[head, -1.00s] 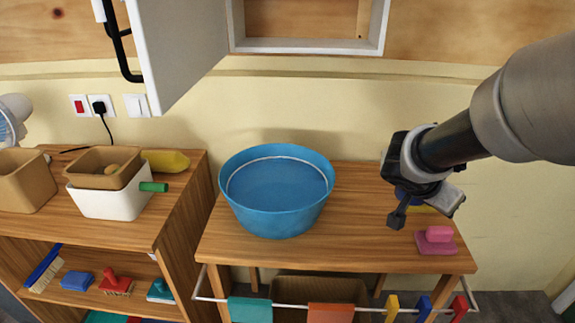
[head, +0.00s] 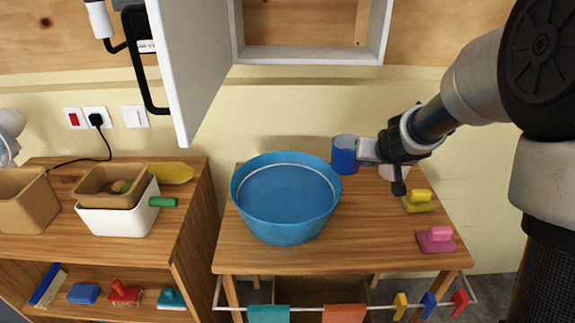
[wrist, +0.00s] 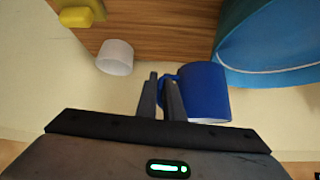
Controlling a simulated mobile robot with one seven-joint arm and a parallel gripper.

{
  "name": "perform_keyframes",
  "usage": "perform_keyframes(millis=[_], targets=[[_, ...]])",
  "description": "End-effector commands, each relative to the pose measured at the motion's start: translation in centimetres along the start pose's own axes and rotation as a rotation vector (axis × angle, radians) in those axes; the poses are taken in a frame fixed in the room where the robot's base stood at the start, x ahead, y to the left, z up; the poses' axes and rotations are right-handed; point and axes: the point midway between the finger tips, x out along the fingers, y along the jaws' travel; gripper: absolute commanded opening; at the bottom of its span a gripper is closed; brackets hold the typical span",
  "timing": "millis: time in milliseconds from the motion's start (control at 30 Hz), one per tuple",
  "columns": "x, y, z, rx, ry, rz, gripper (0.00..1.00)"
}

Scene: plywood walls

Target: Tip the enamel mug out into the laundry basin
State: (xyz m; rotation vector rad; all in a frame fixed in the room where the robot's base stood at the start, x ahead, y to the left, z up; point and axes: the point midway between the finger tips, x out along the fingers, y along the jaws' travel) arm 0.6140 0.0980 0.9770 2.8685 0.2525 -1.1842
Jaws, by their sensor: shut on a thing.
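The blue enamel mug (head: 344,158) is upright at the back of the wooden table, just right of the laundry basin. The basin (head: 285,229) is a wide blue tub with a pale line round its inside. In the wrist view the mug (wrist: 208,90) shows beside my gripper (wrist: 163,86), with the basin (wrist: 262,42) close on its far side. The fingers are shut on the mug's handle. In the head view my gripper (head: 370,150) reaches the mug from the right. I cannot tell whether the mug's base touches the table. What the mug holds is hidden.
A white cup (wrist: 115,57) stands near my gripper. An open cabinet door (head: 187,65) hangs above left.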

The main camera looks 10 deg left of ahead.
Motion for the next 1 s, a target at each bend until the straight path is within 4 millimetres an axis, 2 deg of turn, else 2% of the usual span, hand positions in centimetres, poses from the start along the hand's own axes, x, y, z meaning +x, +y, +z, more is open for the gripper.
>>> perform_keyframes(millis=[33, 100, 267, 667, 1000], targets=[[0.1, -0.7, -1.2, -0.031, -0.003, -0.032, 0.0], [0.7, -1.6, -2.0, -0.071, -0.007, -0.072, 0.0], [1.6, -3.0, -2.8, -0.131, -0.011, -0.13, 0.0], [1.9, -3.3, -2.7, -0.148, -0.008, -0.137, 0.0], [1.7, -4.1, -2.2, -0.227, 0.042, -0.062, 0.0]])
